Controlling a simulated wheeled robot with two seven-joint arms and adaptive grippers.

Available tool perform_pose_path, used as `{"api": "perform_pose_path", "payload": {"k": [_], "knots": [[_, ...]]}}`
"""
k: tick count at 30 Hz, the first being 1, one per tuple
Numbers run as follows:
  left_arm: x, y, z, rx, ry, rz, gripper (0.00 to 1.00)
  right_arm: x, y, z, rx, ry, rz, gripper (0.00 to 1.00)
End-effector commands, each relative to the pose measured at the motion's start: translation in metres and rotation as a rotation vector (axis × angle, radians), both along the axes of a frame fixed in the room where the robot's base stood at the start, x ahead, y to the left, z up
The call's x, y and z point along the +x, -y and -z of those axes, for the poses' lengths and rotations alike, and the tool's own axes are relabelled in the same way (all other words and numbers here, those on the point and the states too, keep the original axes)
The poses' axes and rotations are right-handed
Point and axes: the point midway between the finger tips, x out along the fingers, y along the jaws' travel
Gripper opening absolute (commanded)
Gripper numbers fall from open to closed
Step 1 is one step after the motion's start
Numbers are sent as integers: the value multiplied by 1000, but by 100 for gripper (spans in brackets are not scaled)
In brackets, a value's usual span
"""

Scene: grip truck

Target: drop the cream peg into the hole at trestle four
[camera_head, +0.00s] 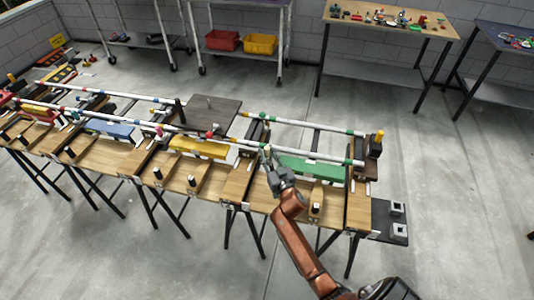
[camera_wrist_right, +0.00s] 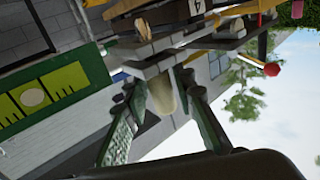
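My right gripper (camera_head: 268,156) is at the rail assembly in the head view, beside the left end of the green block. In the right wrist view its two fingers (camera_wrist_right: 164,90) stand apart with a cream peg (camera_wrist_right: 163,96) between their tips. Whether both pads touch the peg is unclear. The peg's far end meets a grey bracket (camera_wrist_right: 160,66); the hole itself is hidden. A wooden plate marked 4 (camera_wrist_right: 197,7) is just beyond. The peg is too small to make out in the head view. My left gripper is not in view.
The long row of wooden trestles carries white rails (camera_head: 300,123), a yellow block (camera_head: 198,146), a green block (camera_head: 312,167) and a blue block (camera_head: 110,129). Small black pegs stand along the front. A dark plate (camera_head: 389,222) juts out at the right end. The floor in front is clear.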

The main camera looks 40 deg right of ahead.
Motion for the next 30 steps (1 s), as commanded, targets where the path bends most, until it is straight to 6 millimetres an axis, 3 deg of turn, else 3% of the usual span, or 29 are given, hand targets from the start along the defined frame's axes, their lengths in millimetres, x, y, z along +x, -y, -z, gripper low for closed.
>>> {"api": "perform_pose_path", "payload": {"k": [5,16,30], "knots": [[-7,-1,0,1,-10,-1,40,0,0,0,0,0,0,37],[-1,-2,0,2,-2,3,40,-8,-1,2,0,-2,0,37],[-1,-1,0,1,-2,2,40,-94,-22,1,1,-2,1,37]]}}
